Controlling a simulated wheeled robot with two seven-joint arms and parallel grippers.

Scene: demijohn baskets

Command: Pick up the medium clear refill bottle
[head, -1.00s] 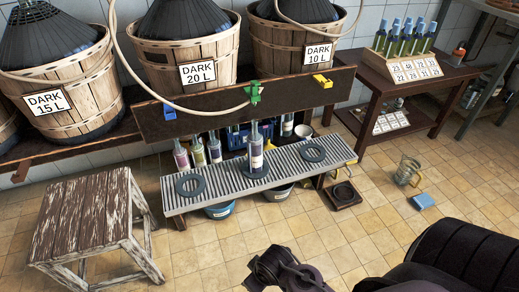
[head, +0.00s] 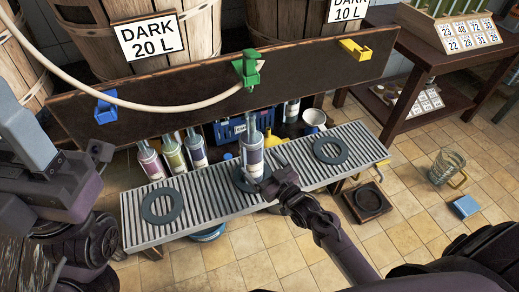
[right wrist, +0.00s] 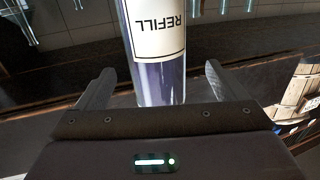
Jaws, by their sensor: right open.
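The refill bottle (head: 252,158) is clear glass with purplish contents and a pale label. It stands upright at the middle ring (head: 240,181) of the slatted shelf, below the green clamp (head: 247,70). The right wrist view shows the bottle (right wrist: 157,75) large, with an upside-down REFILL label, between my fingers. My right gripper (head: 270,184) is open, right at the bottle's near side, and hides its foot in the head view. My left gripper (head: 98,152) is at the left, away from the bottle; its jaw opening is not clear.
The slatted shelf (head: 200,212) has empty rings left (head: 161,206) and right (head: 330,150). Several bottles (head: 172,154) stand behind its left half. A dark board (head: 180,92) with blue (head: 105,107) and yellow (head: 355,49) clamps overhangs it. A pale hose (head: 150,104) reaches the green clamp.

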